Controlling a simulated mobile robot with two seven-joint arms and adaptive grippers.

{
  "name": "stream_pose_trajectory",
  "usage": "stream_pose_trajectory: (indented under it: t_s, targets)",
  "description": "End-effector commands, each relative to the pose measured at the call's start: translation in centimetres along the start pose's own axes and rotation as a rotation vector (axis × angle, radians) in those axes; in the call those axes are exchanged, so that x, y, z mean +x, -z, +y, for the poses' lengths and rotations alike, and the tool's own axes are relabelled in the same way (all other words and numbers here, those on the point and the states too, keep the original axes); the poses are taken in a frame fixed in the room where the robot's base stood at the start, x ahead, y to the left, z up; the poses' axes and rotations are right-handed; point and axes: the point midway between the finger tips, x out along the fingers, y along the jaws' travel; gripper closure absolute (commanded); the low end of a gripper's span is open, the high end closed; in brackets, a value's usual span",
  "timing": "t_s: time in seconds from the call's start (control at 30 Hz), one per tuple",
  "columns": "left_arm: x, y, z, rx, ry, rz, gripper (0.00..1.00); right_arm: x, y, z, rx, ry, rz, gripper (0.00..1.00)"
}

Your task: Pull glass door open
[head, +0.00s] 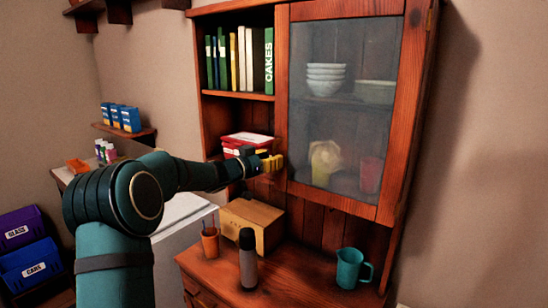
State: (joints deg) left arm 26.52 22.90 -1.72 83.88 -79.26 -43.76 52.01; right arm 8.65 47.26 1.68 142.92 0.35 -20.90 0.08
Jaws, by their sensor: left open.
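The glass door (344,70) is a wood-framed pane on the right of the upper hutch, and it looks closed. A hinge shows on its right edge. White bowls and other dishes show through the glass. My left gripper (271,163) reaches in from the left, with yellow fingertips close to the lower left part of the door frame. It is open, and I see nothing held in it. I cannot tell whether it touches the door. No door handle is clearly visible. My right gripper is out of view.
Left of the door, open shelves hold books (240,60) and a red-and-white box (246,140). On the counter (300,275) below stand a cardboard box (245,217), an orange cup (210,243), a dark-topped bottle (248,262) and a teal mug (349,268).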

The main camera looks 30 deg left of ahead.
Motion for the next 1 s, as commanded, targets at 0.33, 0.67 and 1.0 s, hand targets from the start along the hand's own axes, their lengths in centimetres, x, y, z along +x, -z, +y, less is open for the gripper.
stream_pose_trajectory:
  t_s: [0.33, 0.67, 1.0]
  targets:
    - [1.45, 0.0, -0.03, -0.001, 0.001, 0.0, 0.6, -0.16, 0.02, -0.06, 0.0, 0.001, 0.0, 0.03]
    - [1.42, -0.01, -0.02, -0.001, 0.001, 0.0, 1.0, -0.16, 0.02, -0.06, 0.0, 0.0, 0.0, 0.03]
    - [1.16, -0.02, 0.09, 0.001, 0.009, 0.001, 1.0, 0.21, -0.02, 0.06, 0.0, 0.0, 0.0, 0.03]
